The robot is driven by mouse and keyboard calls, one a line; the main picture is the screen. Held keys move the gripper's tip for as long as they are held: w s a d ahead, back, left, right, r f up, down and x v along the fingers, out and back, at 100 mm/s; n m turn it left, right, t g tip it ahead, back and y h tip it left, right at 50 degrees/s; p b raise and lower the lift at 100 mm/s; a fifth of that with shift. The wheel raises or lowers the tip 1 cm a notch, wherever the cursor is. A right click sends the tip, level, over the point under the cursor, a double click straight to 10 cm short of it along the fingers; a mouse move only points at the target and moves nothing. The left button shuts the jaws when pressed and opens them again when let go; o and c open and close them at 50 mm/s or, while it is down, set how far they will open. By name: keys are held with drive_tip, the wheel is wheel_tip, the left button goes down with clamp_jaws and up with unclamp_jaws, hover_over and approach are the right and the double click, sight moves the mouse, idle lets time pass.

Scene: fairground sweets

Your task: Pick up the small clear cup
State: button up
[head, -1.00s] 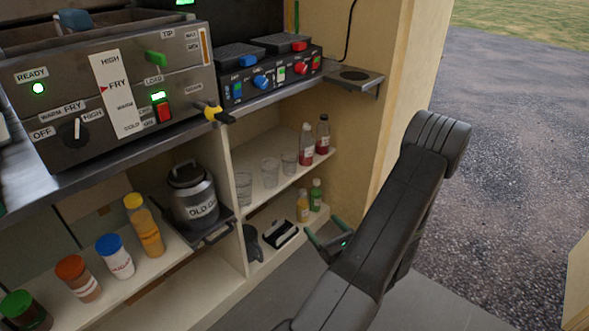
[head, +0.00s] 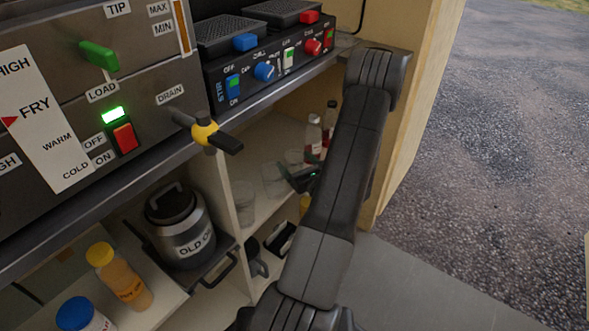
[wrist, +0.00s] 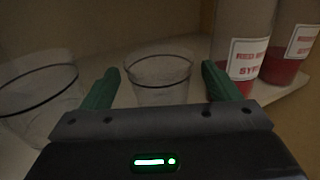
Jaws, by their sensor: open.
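A small clear cup (wrist: 160,82) with a dark line below its rim stands upright on the shelf in the wrist view. My gripper (wrist: 161,70) is open, with one green finger to the left and one to the right of this cup; the cup appears just beyond or between the fingertips, and contact cannot be told. In the head view, my gripper (head: 298,179) is inside the upper shelf space, in front of the small cup (head: 293,157), which is mostly hidden. A larger clear cup (wrist: 38,98) stands to the left in the wrist view.
Red syrup bottles (wrist: 245,45) stand close to the right finger. Another clear cup (head: 245,209) stands near the shelf divider (head: 226,170). The counter with the control box (head: 270,70) overhangs the shelf.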

drive_tip(key=shift+w+a, duration=0.3)
drive_tip(key=shift+w, duration=0.25)
drive_tip(key=c, duration=1)
